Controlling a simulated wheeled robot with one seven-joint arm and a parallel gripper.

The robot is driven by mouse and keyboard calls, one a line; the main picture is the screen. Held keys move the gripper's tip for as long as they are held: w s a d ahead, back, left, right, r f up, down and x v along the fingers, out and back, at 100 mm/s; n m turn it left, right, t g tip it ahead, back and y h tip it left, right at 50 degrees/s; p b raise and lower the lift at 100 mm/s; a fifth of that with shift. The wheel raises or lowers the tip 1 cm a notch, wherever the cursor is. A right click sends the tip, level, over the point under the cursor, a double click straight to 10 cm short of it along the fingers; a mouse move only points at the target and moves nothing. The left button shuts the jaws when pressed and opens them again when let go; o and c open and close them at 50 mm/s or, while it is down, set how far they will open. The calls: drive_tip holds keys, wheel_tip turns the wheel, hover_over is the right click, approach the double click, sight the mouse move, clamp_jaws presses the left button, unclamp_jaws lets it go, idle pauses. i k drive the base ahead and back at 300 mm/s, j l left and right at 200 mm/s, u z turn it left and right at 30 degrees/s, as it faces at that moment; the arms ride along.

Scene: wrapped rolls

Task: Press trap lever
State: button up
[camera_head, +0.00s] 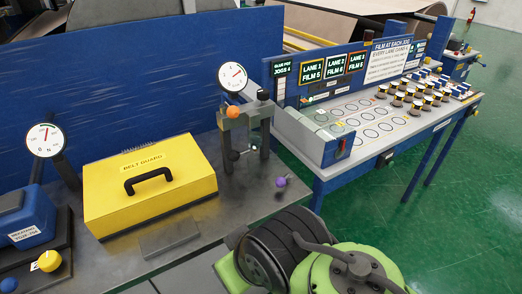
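No part in view carries a readable "trap lever" label, so I cannot tell for sure which one it is. A grey bracket-like fixture (246,125) stands at the right end of the dark bench, with an orange ball knob (233,112) on its upper left. A small purple knob (281,182) sits low at the bench's right edge, close to the fixture. Green and black parts at the bottom centre appear to be mine. My gripper's fingers cannot be made out, and nothing is seen touching either knob.
A yellow belt guard box (190,183) with a black handle fills the middle of the bench (110,262). Gauges stand at left (45,140) and behind the fixture (232,77). A blue table (420,130) with circles and several rolls is at right. Green floor (460,210) is open.

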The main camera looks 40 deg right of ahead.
sight(234, 156)
drive_tip(key=z, duration=0.7)
drive_tip(key=i+j+u, duration=0.15)
drive_tip(key=j, duration=0.25)
drive_tip(key=i+j+u, duration=0.2)
drive_tip(key=j, duration=0.2)
